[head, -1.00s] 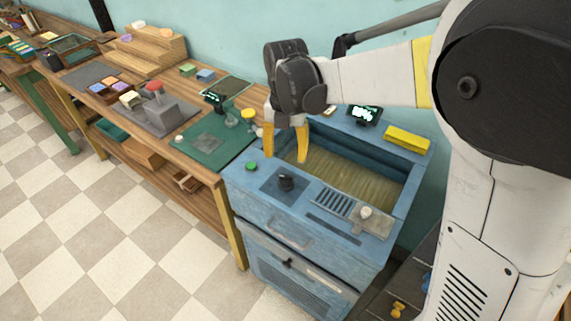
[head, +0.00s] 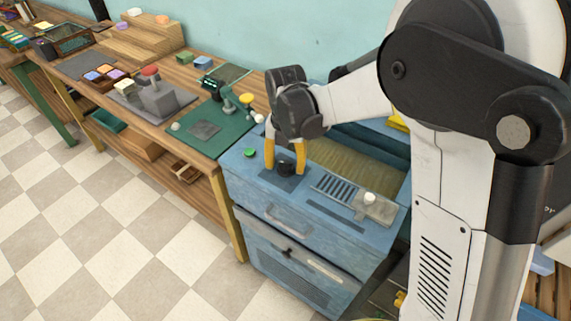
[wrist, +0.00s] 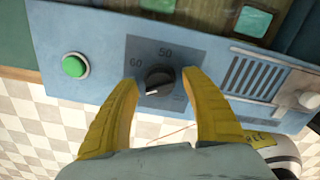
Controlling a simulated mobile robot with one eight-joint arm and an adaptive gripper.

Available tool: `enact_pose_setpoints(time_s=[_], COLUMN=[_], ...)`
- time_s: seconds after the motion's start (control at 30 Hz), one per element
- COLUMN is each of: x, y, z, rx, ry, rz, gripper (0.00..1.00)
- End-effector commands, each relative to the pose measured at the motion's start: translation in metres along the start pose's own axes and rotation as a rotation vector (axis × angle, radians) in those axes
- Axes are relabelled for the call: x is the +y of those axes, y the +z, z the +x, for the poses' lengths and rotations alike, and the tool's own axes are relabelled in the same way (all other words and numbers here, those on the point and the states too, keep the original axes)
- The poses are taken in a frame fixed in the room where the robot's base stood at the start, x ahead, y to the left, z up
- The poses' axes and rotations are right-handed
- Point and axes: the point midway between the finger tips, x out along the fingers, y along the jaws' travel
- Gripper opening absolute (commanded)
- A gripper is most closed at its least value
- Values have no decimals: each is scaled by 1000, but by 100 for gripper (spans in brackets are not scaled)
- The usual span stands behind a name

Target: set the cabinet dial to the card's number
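The blue cabinet (head: 262,199) stands at the centre of the head view. Its black dial (head: 286,169) sits on a dark square plate on the top front. In the wrist view the dial (wrist: 158,80) shows between my fingers, with the numbers 60 and 50 readable beside it; another mark at its lower right is too small to read. My gripper (head: 285,172) is open, with yellow fingers on either side of the dial; whether they touch it I cannot tell. In the wrist view my gripper (wrist: 163,88) spreads wider than the dial. I cannot make out the card.
A green button (wrist: 75,66) lies left of the dial. A slotted vent (head: 336,187) and a pale knob (head: 370,198) are to its right. Behind is the cabinet's open basin (head: 345,158). A wooden bench (head: 190,146) with a green mat stands left.

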Motion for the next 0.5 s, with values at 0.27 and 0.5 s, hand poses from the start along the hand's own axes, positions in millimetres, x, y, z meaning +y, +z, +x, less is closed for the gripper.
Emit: enact_pose_setpoints(time_s=[0.27,0.5], x=[0,0], y=[0,0], z=[0,0], rx=[0,0], ry=[0,0], rz=[0,31], gripper=[1,1])
